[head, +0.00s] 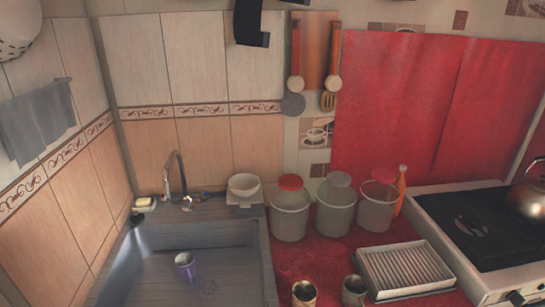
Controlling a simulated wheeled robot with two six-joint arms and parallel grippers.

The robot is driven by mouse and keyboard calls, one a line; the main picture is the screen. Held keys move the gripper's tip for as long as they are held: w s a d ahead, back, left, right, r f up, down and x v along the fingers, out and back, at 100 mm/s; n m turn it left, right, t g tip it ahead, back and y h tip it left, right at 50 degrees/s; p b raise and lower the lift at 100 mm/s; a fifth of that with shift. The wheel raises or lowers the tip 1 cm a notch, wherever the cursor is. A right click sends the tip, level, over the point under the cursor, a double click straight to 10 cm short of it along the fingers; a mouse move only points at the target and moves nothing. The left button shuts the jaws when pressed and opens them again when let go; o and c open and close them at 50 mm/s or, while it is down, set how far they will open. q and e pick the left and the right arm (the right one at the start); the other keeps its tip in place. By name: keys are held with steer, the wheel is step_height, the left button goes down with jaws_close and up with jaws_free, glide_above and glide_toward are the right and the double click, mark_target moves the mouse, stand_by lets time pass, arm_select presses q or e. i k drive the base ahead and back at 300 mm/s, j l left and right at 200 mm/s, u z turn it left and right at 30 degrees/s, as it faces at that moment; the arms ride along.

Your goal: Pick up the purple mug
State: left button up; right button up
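The purple mug (190,273) is in the grey sink (225,262), left of its middle. The mug is small and its inside shows pale from above. Neither of my grippers can be made out in the head view.
A tap (179,178) rises behind the sink, with soap (144,203) to its left and a white bowl (244,184) to its right. Several jars, two cups (304,292) (354,289) and a dish rack (404,267) occupy the red counter. A stove (478,232) with a kettle (528,203) is at right.

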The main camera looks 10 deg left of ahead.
mark_target(187, 270)
steer(key=l+u, duration=0.15)
steer(key=u, duration=0.65)
